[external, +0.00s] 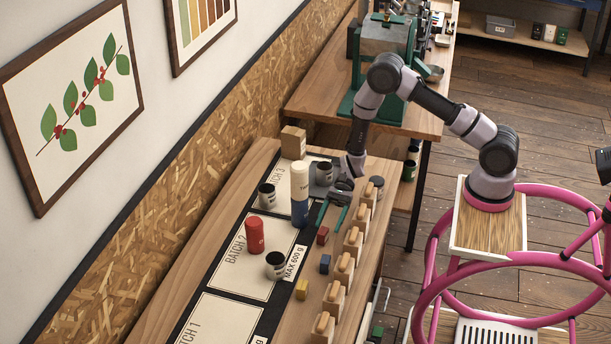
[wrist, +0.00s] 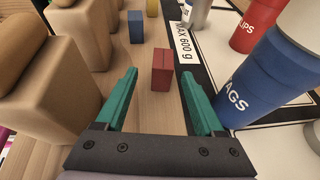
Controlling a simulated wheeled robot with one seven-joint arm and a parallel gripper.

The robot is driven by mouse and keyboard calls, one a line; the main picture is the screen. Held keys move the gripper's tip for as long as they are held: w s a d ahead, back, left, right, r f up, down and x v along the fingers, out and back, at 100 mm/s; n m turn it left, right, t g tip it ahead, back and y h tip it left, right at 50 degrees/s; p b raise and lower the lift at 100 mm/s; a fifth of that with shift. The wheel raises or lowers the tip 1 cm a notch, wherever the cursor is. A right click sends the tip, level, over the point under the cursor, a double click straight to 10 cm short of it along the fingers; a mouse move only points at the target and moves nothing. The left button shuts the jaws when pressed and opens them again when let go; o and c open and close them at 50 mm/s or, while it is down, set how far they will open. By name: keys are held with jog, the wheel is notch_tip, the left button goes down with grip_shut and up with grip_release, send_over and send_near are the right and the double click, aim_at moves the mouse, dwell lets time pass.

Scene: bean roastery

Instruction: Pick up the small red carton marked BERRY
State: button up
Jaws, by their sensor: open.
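A small red carton (external: 323,236) stands on the wooden table beside the black-edged mat; its BERRY marking is not readable. In the wrist view the red carton (wrist: 162,62) stands upright just beyond the fingertips, roughly centred between them. My gripper (external: 331,220) is low over the table, its teal fingers apart. In the wrist view the gripper (wrist: 159,76) is open and empty, with bare table between the fingers.
A blue carton (external: 325,264) and a yellow carton (external: 302,290) stand nearer the front. A tall blue TAGS container (wrist: 262,85) is close beside the right finger. A red canister (external: 254,236) stands on the mat.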

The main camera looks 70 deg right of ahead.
aim_at(325, 228)
jog(key=x, duration=0.5)
jog(key=shift+w, duration=0.2)
grip_shut()
